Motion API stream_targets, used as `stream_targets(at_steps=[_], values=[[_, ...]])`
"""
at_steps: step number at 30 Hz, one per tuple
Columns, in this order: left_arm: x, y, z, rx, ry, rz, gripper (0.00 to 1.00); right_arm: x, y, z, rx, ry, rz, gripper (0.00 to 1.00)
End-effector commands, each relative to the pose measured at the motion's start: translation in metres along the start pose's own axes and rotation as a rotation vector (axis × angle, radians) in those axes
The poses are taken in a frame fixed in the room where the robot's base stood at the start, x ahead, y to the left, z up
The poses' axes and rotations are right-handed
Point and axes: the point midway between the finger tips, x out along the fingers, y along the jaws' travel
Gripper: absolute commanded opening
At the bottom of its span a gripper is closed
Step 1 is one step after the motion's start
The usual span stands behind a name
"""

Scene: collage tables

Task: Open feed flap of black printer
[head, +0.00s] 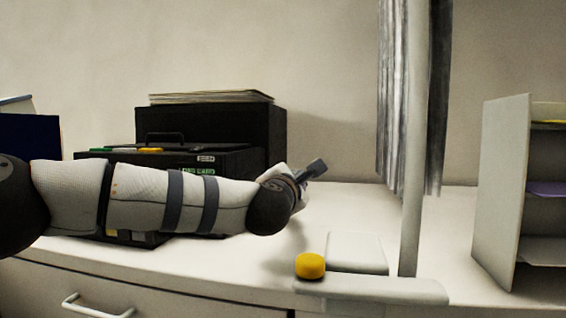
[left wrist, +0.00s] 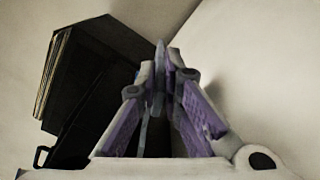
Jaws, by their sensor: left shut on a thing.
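The black printer (head: 222,122) stands on the counter against the wall, with papers on top. In the left wrist view the printer (left wrist: 100,58) is at the left. My left gripper (head: 308,174) is just right of the printer, mostly behind my wrist in the head view. In the left wrist view its purple-padded fingers (left wrist: 164,60) are closed together at the tips, on something thin beside the printer's right edge. This seems to be the feed flap, but the fingers hide it and I cannot tell how far it is open. My right gripper is not in view.
A black box (head: 240,160) with a carry handle stands in front of the printer, partly behind my left arm. A grey post (head: 414,140) with hanging sheets, a yellow round object (head: 310,265) and a white shelf unit (head: 502,190) are to the right. Some counter right of my gripper is clear.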

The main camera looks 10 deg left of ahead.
Motion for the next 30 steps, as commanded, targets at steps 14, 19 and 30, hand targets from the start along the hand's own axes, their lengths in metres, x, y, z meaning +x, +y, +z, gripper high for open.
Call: stream_targets(at_steps=[14, 19, 30], values=[[0.000, -0.048, -0.021, 0.256, 0.002, -0.007, 0.00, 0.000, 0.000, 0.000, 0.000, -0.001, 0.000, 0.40], [0.000, -0.054, -0.025, 0.255, 0.003, -0.006, 0.00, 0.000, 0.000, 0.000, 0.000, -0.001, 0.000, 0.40], [0.000, -0.059, -0.030, 0.252, 0.006, -0.009, 0.00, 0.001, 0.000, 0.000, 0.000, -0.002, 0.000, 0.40]])
